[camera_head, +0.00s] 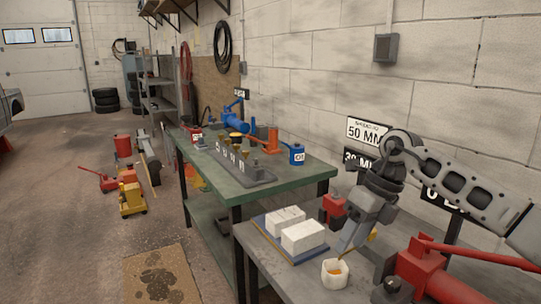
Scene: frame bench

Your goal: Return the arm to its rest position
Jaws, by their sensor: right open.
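My right arm (450,182) comes in from the right edge, bent over the near grey bench. My right gripper (357,240) hangs from its wrist, pointing down, with its fingers apart. It is just above and behind a small white cup (334,274) with something orange-brown in it. I cannot tell whether a fingertip touches the cup. No object shows between the fingers. My left gripper is out of view.
Two white blocks (303,236) lie on a blue tray (262,226) left of the cup. A red vise (334,208) is behind the gripper; a red jack (425,268) is close on the right. Number signs (367,132) stand along the wall. A green-topped bench (300,176) stands beyond.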

